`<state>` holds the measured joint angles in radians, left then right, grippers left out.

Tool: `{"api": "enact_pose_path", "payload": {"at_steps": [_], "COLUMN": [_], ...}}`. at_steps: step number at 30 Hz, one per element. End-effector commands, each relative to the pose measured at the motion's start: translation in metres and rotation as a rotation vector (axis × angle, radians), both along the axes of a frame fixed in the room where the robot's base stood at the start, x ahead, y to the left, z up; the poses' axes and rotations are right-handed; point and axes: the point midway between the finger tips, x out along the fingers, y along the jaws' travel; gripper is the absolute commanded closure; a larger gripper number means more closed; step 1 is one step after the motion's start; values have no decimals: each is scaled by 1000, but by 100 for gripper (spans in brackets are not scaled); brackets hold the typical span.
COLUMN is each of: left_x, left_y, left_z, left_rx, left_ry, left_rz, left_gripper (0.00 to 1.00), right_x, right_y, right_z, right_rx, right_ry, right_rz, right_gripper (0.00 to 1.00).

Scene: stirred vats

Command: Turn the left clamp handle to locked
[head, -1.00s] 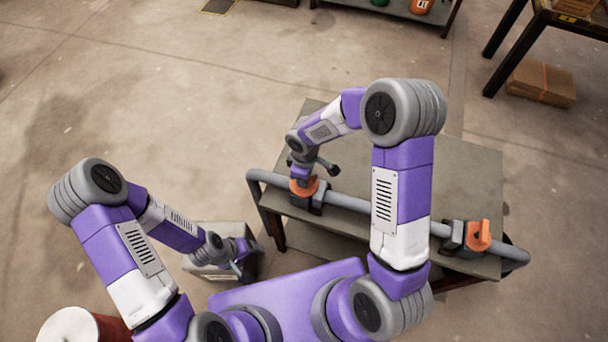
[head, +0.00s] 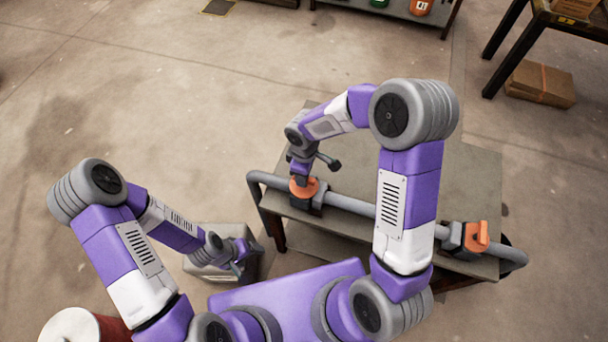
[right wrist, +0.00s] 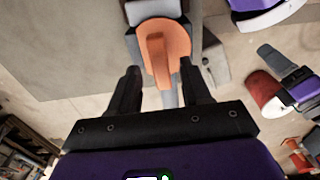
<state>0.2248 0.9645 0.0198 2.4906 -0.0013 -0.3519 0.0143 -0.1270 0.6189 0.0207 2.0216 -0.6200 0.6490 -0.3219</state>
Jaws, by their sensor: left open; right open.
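The left clamp (head: 317,199) sits on the grey pipe at the table's left side, and its orange handle (head: 311,187) is partly hidden by my right wrist. In the right wrist view the orange handle (right wrist: 153,50) has a round base and a raised bar. My right gripper (right wrist: 160,68) is open, with one finger on each side of the handle's lower part; I see gaps, and cannot tell how deep the fingers reach. My left gripper (head: 239,264) is open and empty, low at the left, away from the clamp.
The grey pipe (head: 350,203) runs along the near edge of the table (head: 460,180). A second clamp with an orange handle (head: 476,237) is at its right. A pale box (head: 210,262) stands beside my left gripper. Open floor lies to the left.

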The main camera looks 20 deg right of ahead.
Motion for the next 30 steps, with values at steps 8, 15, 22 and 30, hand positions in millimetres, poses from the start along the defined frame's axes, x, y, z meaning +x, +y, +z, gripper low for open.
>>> {"api": "enact_pose_path", "payload": {"at_steps": [8,15,22,30], "left_x": [0,0,0,0], "left_y": [0,0,0,0], "left_z": [10,10,10,10], "left_rx": [0,0,0,0], "left_ry": [0,0,0,-1], "left_rz": [0,0,0,0], "left_gripper": [26,26,26,26], "right_x": [1,0,0,0], "right_y": [0,0,0,0], "right_z": [38,41,41,40], "right_rx": [1,1,1,1], "right_ry": [-2,-1,-1,-1], "right_rz": [1,2,1,1], "right_gripper": [52,52,52,52]}}
